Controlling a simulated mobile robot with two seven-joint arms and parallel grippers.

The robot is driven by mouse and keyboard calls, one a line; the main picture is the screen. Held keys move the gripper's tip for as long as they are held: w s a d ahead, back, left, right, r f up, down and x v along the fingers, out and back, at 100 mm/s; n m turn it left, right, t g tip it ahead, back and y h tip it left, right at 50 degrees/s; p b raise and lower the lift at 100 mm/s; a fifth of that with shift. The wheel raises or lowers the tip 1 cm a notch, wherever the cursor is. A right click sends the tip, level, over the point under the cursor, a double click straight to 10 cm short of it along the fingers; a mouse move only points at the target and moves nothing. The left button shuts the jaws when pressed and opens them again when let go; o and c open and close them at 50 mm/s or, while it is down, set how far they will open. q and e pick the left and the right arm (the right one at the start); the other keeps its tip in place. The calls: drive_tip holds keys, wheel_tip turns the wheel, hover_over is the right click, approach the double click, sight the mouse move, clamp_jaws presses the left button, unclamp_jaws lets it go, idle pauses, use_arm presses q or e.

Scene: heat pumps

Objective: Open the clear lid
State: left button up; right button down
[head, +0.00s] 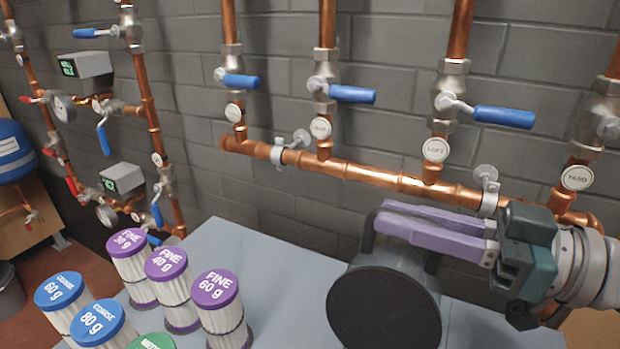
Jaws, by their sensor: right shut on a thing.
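I cannot clearly make out a see-through lid. A grey, drum-like housing with a dark round face (385,308) stands at the bottom centre-right of the head view. A thin black handle (368,232) rises from its top left. My right gripper (405,220) comes in from the right, with its long purple fingers lying just above the housing, along the handle. It is shut on what appears to be this handle; the fingers hide most of the grip. My left gripper is not in view.
Filter cartridges with purple (215,288), blue (97,322) and green tops stand on the grey table (290,290) at left. Copper pipes (370,176) with blue-levered valves (352,94) run along the wall behind my right gripper. Bare table lies between cartridges and housing.

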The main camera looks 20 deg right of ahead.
sight(396, 268)
drive_tip(key=shift+s+a+r+n+p, duration=0.5)
drive_tip(key=shift+s+a+r+p, duration=0.25)
drive_tip(key=shift+p, duration=0.45)
drive_tip(key=shift+s+a+f, duration=0.1)
drive_tip(key=shift+s+a, duration=0.2)
drive_tip(key=shift+a, duration=0.15)
drive_tip(key=c, duration=0.8)
unclamp_jaws()
drive_tip(key=shift+c, duration=0.2)
drive_tip(key=v, duration=1)
drive_tip(key=shift+w, duration=0.1)
